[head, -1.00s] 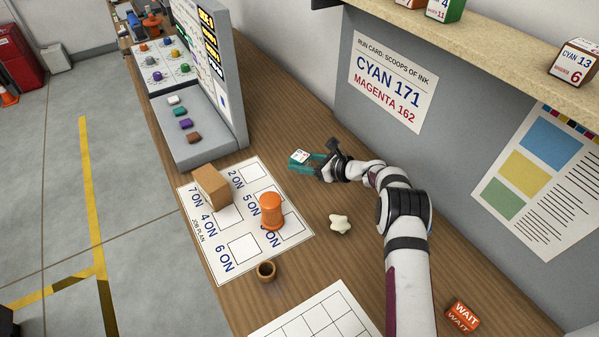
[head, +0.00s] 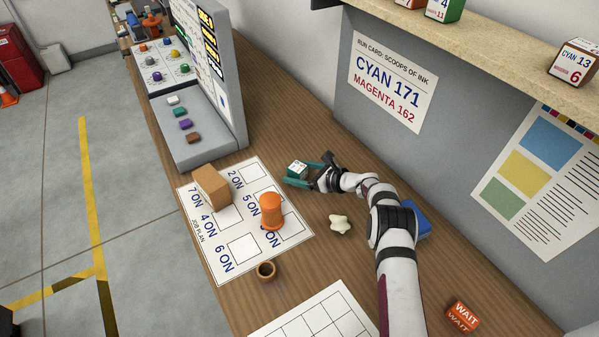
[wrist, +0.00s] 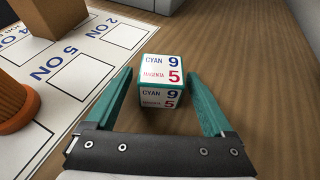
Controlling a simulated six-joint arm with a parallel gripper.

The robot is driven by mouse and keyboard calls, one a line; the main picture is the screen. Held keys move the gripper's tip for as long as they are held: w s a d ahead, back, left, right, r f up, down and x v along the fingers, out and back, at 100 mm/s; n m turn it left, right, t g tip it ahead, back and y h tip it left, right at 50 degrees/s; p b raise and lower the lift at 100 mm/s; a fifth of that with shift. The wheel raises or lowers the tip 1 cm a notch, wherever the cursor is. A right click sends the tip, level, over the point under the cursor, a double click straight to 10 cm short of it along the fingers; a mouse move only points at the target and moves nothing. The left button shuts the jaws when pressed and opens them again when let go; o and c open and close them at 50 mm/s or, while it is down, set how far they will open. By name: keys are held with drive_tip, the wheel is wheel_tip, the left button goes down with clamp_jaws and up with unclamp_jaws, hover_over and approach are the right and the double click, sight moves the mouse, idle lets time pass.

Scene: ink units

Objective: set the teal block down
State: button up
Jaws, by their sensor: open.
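The teal block (head: 297,167) has white faces with printed labels. It appears to rest upright on the wooden bench, just right of the white job plan sheet. In the wrist view the block (wrist: 160,79) reads CYAN 9 and MAGENTA 5. My gripper (head: 303,174) has teal fingers and is open. In the wrist view the fingers stand on either side of the block, with a gap visible on both sides. The block's underside is hidden.
The job plan sheet (head: 243,255) carries a brown box (head: 211,186) and an orange knobbed piece (head: 271,211). A pale star-shaped piece (head: 340,225), a small brown cup (head: 265,271) and an orange WAIT block (head: 462,316) stand nearby. A grey console (head: 200,140) is behind. A blue object (head: 418,220) is partly behind my arm.

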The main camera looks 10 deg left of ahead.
drive_tip(key=shift+r, duration=0.1)
drive_tip(key=v, duration=1.2)
drive_tip(key=shift+s, duration=0.1)
drive_tip(key=s+r+n+g+h, duration=0.35)
drive_tip(key=s+r+n, duration=0.45)
drive_tip(key=s+r, duration=0.75)
drive_tip(key=s+d+r+n+g+h, duration=0.1)
drive_tip(key=s+d+n+h, duration=0.2)
drive_tip(key=s, duration=1)
drive_tip(key=s+d+n+h, duration=0.4)
drive_tip(key=s+d, duration=0.4)
drive_tip(key=s, duration=0.6)
drive_tip(key=shift+s+d+r+n+g, duration=0.35)
drive_tip(key=shift+d+r+n, duration=0.05)
drive_tip(key=shift+n, duration=0.5)
